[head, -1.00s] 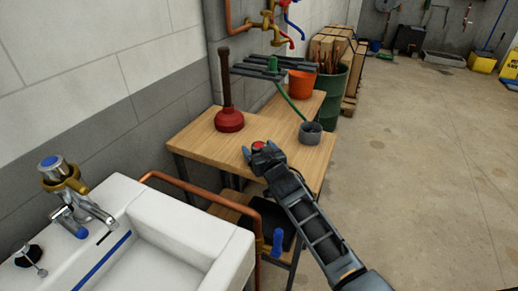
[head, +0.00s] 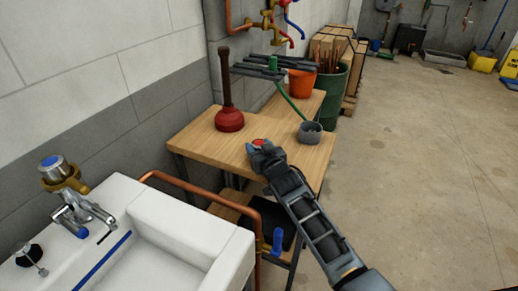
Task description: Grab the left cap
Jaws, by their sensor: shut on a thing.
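A small red cap (head: 259,143) is at the front part of the wooden table, right at the tips of my gripper (head: 259,147). My gripper is shut on the cap. Its fingers and wrist hide the lower part of the cap, so I cannot tell whether it still touches the table top. No second cap shows clearly in this view.
A white sink (head: 190,235) with a copper pipe (head: 180,183) is at the lower left.

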